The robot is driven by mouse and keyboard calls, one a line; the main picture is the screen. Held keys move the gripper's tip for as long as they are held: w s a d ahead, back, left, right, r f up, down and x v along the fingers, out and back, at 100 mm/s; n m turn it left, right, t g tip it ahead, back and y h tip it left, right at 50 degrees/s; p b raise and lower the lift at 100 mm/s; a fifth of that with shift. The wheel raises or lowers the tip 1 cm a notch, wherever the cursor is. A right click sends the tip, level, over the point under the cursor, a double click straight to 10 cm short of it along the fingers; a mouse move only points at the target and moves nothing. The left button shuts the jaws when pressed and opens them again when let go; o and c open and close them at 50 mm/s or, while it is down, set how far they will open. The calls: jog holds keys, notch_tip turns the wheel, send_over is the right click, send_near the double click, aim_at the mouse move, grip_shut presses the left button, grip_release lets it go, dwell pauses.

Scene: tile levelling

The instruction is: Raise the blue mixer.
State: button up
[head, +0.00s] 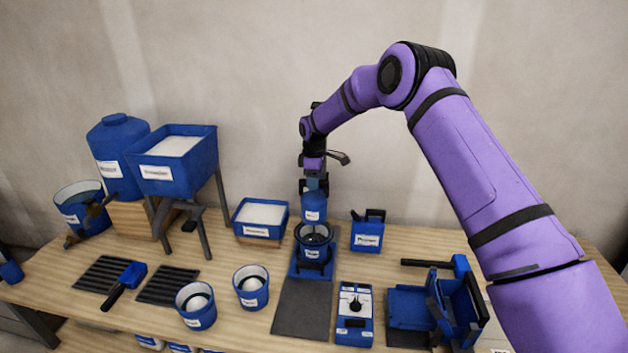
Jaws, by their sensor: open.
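The blue mixer (314,208) is an upright blue cylinder with a white label, standing over a dark-rimmed blue bowl (312,254) on a blue base near the middle of the table. My gripper (316,184) points down directly above the mixer's top, with its open jaws at or around the upper end. The fingers are small and dark here, so I cannot tell whether they touch the mixer. The mixer's lower end is close to or inside the bowl, and the contact is hidden.
A dark mat (302,308) and a blue-and-white device (354,314) lie in front. Two blue cups (196,318) stand front left. A blue hopper (180,182) on legs and a tray (260,230) stand left.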

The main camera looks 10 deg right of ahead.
jog(key=shift+c, duration=0.2)
grip_shut()
notch_tip(320, 180, up, 13)
jog(key=shift+w, duration=0.1)
jog(key=shift+c, duration=0.3)
grip_release()
jog(key=shift+o, duration=0.5)
jog(key=shift+f, duration=0.1)
notch_tip(320, 180, up, 11)
